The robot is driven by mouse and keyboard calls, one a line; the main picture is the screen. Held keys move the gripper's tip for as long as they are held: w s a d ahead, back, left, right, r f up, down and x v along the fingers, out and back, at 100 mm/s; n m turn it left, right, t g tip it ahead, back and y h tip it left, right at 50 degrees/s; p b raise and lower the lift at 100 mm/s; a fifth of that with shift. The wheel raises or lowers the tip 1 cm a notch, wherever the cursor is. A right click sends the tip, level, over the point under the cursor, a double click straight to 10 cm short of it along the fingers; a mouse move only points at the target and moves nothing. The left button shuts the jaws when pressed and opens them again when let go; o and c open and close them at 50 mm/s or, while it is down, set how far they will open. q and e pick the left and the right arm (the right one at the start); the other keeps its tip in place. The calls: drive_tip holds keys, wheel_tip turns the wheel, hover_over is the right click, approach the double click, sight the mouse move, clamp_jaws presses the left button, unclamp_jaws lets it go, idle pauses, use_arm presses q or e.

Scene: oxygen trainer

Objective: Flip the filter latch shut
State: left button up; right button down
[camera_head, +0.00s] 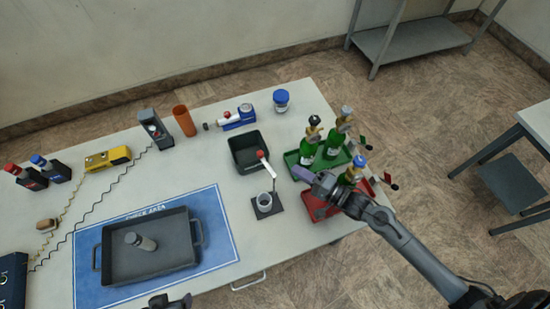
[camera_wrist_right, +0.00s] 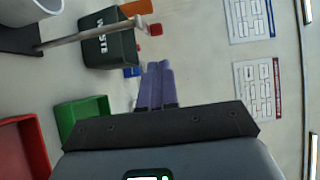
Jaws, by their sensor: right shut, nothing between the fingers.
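The filter unit is likely the grey cup (camera_head: 265,202) on a dark square base (camera_head: 267,213), with a thin lever (camera_head: 268,168) rising from it to a red-and-white knob (camera_head: 261,154). The lever stands raised, not folded over the cup. In the right wrist view, the lever (camera_wrist_right: 85,36) crosses the upper left, and the cup (camera_wrist_right: 30,10) is cut off at the corner. My right gripper (camera_head: 301,173) is right of the lever, apart from it. Its purple fingers (camera_wrist_right: 160,85) are together and empty. My left gripper (camera_head: 167,301) barely shows at the bottom edge; its fingers are unclear.
The black waste bin (camera_head: 232,142) stands behind the lever. Green (camera_head: 290,158) and red (camera_head: 310,207) trays with green bottles (camera_head: 308,148) crowd the right, near my right arm. A dark tray (camera_head: 118,270) holding a small cylinder (camera_head: 146,243) rests on the blue mat (camera_head: 222,215).

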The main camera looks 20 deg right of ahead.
idle(0.3)
drive_tip(key=x, duration=1)
drive_tip(key=p+v, duration=0.2)
drive_tip(key=v, duration=0.7)
drive_tip(key=shift+s+a, duration=0.25)
drive_tip(key=shift+s, duration=0.2)
idle(0.7)
